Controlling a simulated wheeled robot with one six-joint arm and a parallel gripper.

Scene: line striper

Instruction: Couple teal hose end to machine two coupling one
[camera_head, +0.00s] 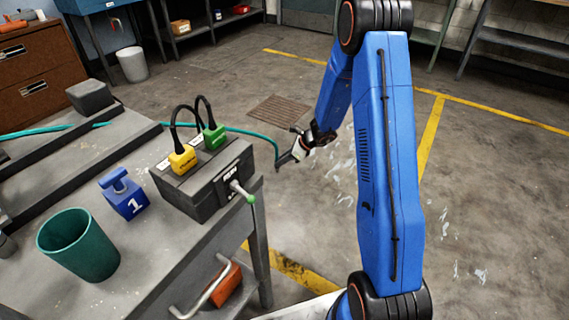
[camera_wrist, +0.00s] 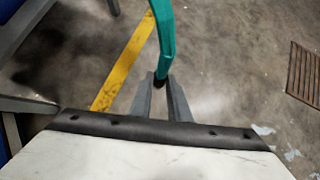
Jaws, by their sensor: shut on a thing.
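My gripper (camera_head: 284,160) is shut on the teal hose end in the head view, off the right side of the bench and above the floor. In the wrist view, the two grey fingers (camera_wrist: 161,88) close on the dark tip of the teal hose (camera_wrist: 166,38). The hose (camera_head: 245,131) runs back to the left behind a grey box (camera_head: 205,187) on the bench. The box carries a yellow plug (camera_head: 183,159) and a green plug (camera_head: 214,137) with black cables. Its front label is too small to read. I cannot tell which part is machine two coupling one.
A blue block marked 1 (camera_head: 124,197) and a teal cup (camera_head: 78,246) stand on the grey bench (camera_head: 150,262). A lever with a green knob (camera_head: 244,193) sticks out from the box's front. A floor grate (camera_head: 277,112) lies beyond. The floor at right is clear.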

